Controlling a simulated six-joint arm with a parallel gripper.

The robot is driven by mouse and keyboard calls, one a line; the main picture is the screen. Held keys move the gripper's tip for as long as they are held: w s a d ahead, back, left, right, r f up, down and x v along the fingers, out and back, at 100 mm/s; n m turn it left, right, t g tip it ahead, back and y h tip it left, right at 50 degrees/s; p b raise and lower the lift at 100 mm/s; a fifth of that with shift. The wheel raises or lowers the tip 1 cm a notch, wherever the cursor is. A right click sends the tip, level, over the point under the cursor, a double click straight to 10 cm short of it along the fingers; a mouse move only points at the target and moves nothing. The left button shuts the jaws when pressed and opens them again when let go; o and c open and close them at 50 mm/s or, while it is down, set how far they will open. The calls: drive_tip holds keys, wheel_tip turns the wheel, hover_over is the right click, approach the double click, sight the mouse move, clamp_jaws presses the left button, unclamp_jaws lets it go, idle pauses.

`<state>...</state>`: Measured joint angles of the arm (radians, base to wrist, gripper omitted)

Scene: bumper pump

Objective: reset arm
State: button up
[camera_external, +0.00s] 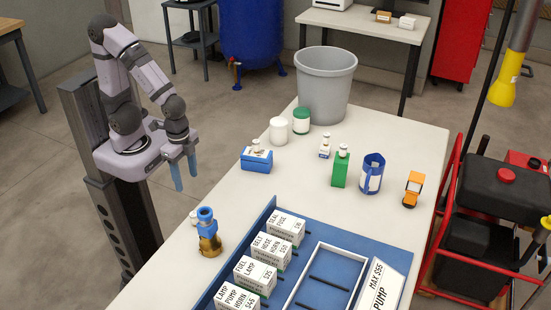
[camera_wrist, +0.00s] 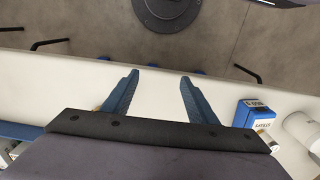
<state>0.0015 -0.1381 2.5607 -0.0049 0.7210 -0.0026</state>
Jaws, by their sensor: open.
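My gripper (camera_external: 184,171) hangs at the left edge of the white table in the outside view, fingers pointing down. Its two blue fingers are apart with nothing between them. It also shows in the wrist view (camera_wrist: 160,85), open and empty, over the table edge. My arm is folded up close above its base, beside the table. The nearest thing is a blue box (camera_external: 256,162) with a small bottle on it, just right of the gripper and apart from it. The blue box shows at the right in the wrist view (camera_wrist: 252,115).
A blue and brass pump part (camera_external: 208,232) stands near the table's left edge. Labelled boxes (camera_external: 277,248) line a blue tray (camera_external: 300,282) in front.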

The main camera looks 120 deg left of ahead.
wheel_tip(320, 180, up, 7)
drive_tip(key=p, duration=0.7)
drive_tip(key=shift+r, duration=0.1)
idle(0.7)
